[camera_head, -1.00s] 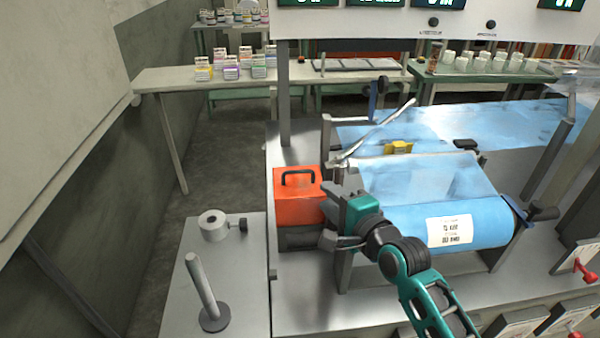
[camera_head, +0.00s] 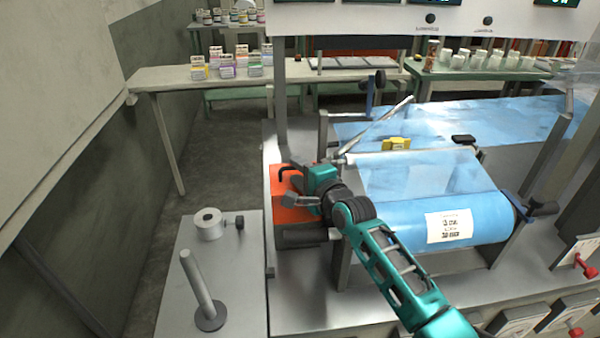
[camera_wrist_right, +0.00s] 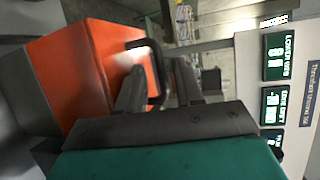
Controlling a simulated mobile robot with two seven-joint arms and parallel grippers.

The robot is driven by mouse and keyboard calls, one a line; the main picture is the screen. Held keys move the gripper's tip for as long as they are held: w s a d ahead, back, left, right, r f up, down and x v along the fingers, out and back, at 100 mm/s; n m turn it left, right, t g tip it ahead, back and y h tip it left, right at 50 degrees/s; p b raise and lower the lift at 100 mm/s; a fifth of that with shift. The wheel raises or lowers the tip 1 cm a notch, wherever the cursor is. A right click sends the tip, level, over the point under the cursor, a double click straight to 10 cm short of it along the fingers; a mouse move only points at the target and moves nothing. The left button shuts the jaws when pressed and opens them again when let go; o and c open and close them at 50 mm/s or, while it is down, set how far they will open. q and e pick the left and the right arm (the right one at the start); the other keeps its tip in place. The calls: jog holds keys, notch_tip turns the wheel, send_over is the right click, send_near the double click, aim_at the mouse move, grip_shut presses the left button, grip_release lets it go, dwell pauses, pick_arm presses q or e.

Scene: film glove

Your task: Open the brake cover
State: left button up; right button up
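The brake cover is an orange box lid (camera_head: 288,212) with a black handle on top (camera_head: 283,172), on a dark grey base at the left end of the machine. In the right wrist view the orange cover (camera_wrist_right: 70,65) fills the left side, and its handle (camera_wrist_right: 157,70) shows near the fingers. My right gripper (camera_head: 291,183) is over the cover at the handle, with its fingers apart. In the wrist view the handle appears to lie between the fingers (camera_wrist_right: 158,88); contact cannot be told. The cover looks closed and is partly hidden by my gripper. My left gripper is not in view.
A blue film roll (camera_head: 440,225) with a white label lies right of my gripper. A grey side table (camera_head: 235,285) with an upright rod (camera_head: 197,285) and a white ring (camera_head: 209,224) stands at the left. A slanted bar (camera_head: 378,130) rises behind the cover.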

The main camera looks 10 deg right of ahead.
jog(key=shift+c, duration=0.2)
grip_shut()
dwell(1.1)
